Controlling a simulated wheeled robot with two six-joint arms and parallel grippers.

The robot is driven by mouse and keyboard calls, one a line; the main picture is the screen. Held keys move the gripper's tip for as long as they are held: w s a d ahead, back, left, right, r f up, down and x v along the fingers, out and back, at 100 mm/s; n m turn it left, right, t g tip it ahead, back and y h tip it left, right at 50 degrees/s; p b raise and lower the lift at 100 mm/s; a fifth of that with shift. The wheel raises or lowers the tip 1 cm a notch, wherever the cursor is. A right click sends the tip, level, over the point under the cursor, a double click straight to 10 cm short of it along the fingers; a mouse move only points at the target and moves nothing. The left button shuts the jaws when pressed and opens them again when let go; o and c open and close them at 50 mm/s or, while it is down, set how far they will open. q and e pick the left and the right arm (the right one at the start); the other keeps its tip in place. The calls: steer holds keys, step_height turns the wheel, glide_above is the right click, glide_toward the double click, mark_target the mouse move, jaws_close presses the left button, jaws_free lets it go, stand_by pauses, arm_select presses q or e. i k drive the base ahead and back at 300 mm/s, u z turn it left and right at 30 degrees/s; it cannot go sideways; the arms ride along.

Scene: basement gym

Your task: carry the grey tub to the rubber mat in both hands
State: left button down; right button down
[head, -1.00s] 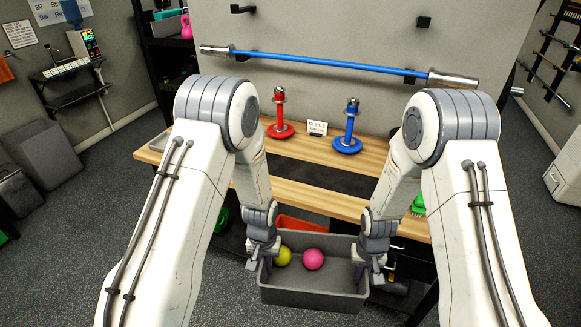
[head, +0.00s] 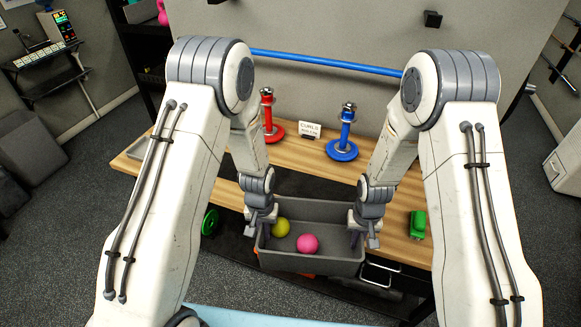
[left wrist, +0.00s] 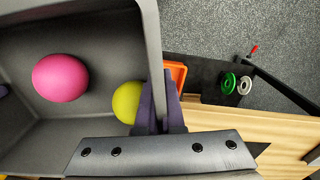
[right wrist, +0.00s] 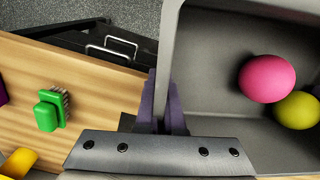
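The grey tub (head: 310,262) hangs level between my two grippers at the bench's front side, hiding part of the bench edge. A pink ball (head: 307,243) and a yellow-green ball (head: 281,227) lie in it. My left gripper (head: 262,218) is shut on the tub's left end wall; the left wrist view shows its purple fingers (left wrist: 160,105) on both sides of the wall. My right gripper (head: 364,226) is shut on the right end wall, its fingers (right wrist: 163,105) likewise astride it. A dark flat patch, seemingly the rubber mat (head: 300,183), lies on the bench behind the tub, partly hidden.
The wooden bench (head: 212,165) holds a red weight stand (head: 268,125), a blue one (head: 343,140), a small sign (head: 309,130) and a green brush (head: 417,224) at the right. A blue bar (head: 325,62) is on the wall behind. A pale blue surface (head: 250,318) shows at the bottom.

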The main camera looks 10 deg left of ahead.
mark_target(310, 188)
steer(key=i, duration=0.9)
steer(key=u, duration=0.05)
